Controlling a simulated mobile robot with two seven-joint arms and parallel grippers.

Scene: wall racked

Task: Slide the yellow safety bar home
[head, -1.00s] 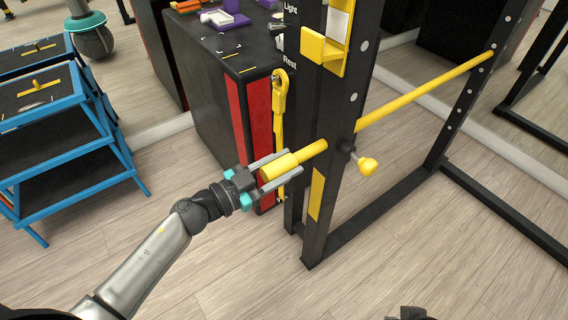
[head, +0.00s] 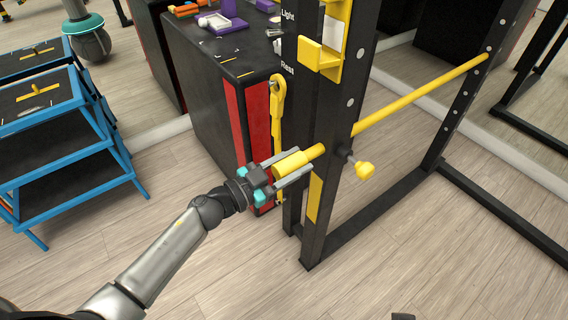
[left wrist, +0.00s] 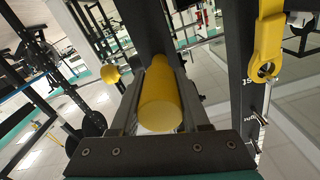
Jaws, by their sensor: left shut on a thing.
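The yellow safety bar (head: 425,92) runs through the near black rack upright (head: 325,130) across to the far upright (head: 462,100). Its thicker near end sticks out on the left side of the near upright. My left gripper (head: 292,170) is shut around this end, one finger on each side. In the left wrist view the bar's round end (left wrist: 160,115) sits between the two fingers and the bar leads away to the upright. A yellow pull knob (head: 365,170) sticks out of the near upright, just below the bar. My right gripper is not in view.
A black box with red panels (head: 215,75) stands left of the upright, with small items on top. A yellow hook (head: 277,100) hangs beside it. A blue step rack (head: 75,150) stands at the left. A yellow J-hook (head: 325,55) sits above the bar.

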